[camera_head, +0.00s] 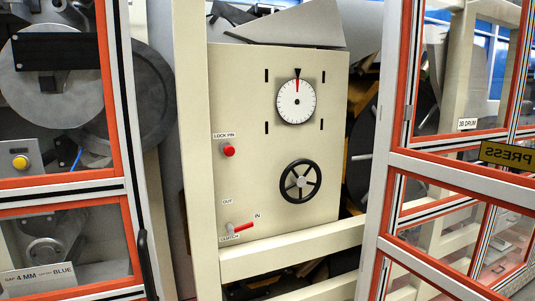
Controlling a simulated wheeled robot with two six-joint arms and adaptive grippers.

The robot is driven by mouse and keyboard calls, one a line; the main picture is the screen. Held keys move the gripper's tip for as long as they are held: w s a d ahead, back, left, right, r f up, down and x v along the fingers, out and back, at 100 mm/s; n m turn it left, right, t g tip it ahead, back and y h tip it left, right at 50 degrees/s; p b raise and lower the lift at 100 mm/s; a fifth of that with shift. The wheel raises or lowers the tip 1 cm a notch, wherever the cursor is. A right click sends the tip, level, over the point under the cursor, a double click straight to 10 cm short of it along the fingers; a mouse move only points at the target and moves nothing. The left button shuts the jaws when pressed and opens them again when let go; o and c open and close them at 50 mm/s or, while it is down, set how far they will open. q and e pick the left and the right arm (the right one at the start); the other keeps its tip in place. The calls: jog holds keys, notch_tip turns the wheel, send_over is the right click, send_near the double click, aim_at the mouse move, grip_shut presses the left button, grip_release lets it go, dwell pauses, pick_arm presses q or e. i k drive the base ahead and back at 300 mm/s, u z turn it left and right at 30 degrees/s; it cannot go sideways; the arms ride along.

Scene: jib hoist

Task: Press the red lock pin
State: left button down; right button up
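The red lock pin (229,150) is a small round red knob on the left side of a cream panel (255,100), just below a label reading "LOCK PIN". Nothing covers it in the head view. Whether it is pressed in or standing out I cannot tell. Neither of my grippers shows in this view.
The panel also carries a white dial (296,101) with a red pointer at top, a black handwheel (300,181) and a red clutch lever (241,227) towards "IN". A cream post (193,130) stands left of it. Orange-framed glazed doors (128,150) flank both sides.

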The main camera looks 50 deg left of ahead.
aim_at(229, 152)
jog(key=u, duration=0.45)
jog(key=i, duration=0.85)
jog(key=u, duration=0.8)
